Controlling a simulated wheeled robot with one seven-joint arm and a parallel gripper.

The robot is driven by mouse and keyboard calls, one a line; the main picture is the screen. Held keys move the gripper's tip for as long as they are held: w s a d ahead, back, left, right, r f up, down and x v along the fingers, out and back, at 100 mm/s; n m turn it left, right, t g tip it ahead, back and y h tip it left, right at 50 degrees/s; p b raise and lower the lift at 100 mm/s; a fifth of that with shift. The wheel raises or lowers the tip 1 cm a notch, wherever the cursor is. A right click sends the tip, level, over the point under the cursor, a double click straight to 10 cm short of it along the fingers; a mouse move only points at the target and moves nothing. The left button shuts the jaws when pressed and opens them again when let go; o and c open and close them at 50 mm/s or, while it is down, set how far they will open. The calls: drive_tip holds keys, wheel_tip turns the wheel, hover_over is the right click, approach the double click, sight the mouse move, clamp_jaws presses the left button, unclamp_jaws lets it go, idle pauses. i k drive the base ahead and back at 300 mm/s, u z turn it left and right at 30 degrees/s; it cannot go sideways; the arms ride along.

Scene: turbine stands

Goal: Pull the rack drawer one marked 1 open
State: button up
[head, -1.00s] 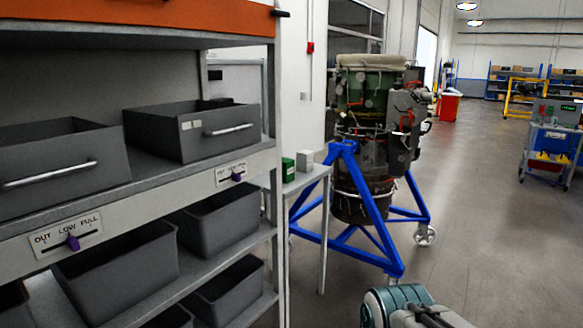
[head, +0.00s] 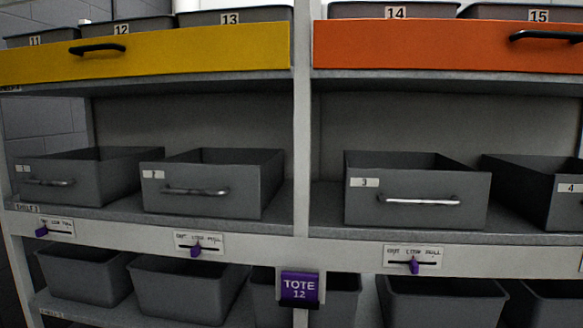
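Rack drawer one (head: 60,197) is the dark grey, open-topped drawer at the far left of the middle shelf. Its small label (head: 22,168) is too blurred to read surely; its place left of the drawers marked 3 and 4 fits the number 1. A horizontal metal bar handle (head: 48,183) runs across its front. The drawer sits on the shelf, its front roughly in line with the neighbouring drawer's. My gripper is not in view in the head view, so nothing shows of it near the handle.
Drawer two (head: 205,205), drawer three (head: 430,212) and drawer four (head: 560,208) share the shelf. A yellow drawer (head: 180,55) and an orange drawer (head: 440,43) are above. Purple sliders (head: 196,250) mark the shelf edge. Grey totes (head: 185,290) stand below. An upright (head: 301,130) divides the rack.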

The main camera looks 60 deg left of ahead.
sight(96, 176)
drive_tip(key=u, duration=3.2)
